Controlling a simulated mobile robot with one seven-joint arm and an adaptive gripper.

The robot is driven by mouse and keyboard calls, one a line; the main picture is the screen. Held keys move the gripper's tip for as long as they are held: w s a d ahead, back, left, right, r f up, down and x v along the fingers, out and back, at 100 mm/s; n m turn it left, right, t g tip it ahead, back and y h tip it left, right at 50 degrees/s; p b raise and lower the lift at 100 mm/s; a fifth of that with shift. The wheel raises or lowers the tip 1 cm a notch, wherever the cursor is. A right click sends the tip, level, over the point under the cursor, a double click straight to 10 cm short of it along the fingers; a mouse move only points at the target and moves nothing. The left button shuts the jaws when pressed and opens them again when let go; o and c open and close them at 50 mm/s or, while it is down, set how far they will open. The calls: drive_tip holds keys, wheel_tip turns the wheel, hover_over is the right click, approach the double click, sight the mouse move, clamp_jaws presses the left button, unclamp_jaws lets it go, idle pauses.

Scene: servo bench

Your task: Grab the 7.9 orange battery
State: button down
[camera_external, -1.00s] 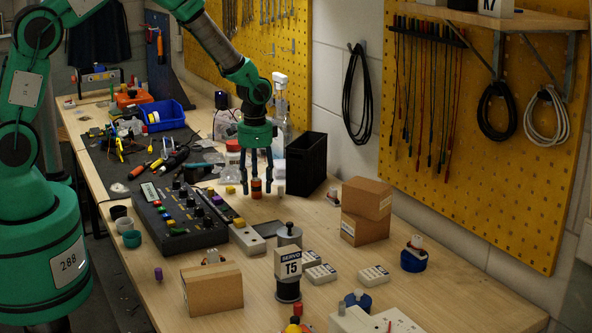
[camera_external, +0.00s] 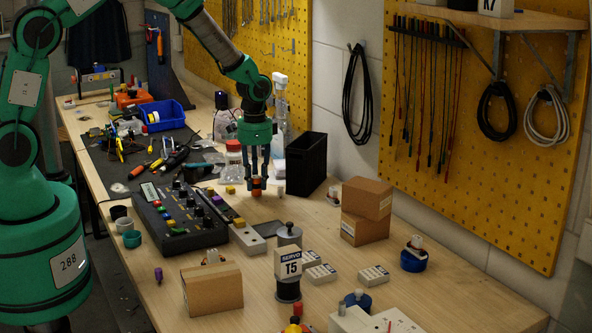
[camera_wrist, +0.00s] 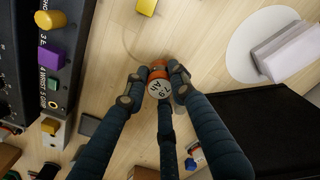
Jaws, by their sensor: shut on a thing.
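The orange battery (camera_external: 256,191) stands upright on the bench in the external view, mostly covered by my fingers. In the wrist view the battery (camera_wrist: 159,73) shows its orange side and a pale round top marked 7.9. My gripper (camera_external: 258,182) points straight down and is shut on the battery. In the wrist view the fingertips of my gripper (camera_wrist: 158,80) press on it from the sides, and a third finger reaches up from below. I see no clear gap between the battery and the bench.
A black bin (camera_external: 306,165) stands just right of my gripper. A control panel (camera_external: 180,217) with knobs lies to the left, with a small yellow block (camera_external: 230,190) near it. Cardboard boxes (camera_external: 366,210) stand farther right. Some bare wood lies in front of the bin.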

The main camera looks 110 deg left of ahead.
sight(256, 177)
wheel_tip(256, 177, up, 9)
drive_tip(key=shift+r+p, duration=0.1)
drive_tip(key=shift+p, duration=0.2)
idle(0.8)
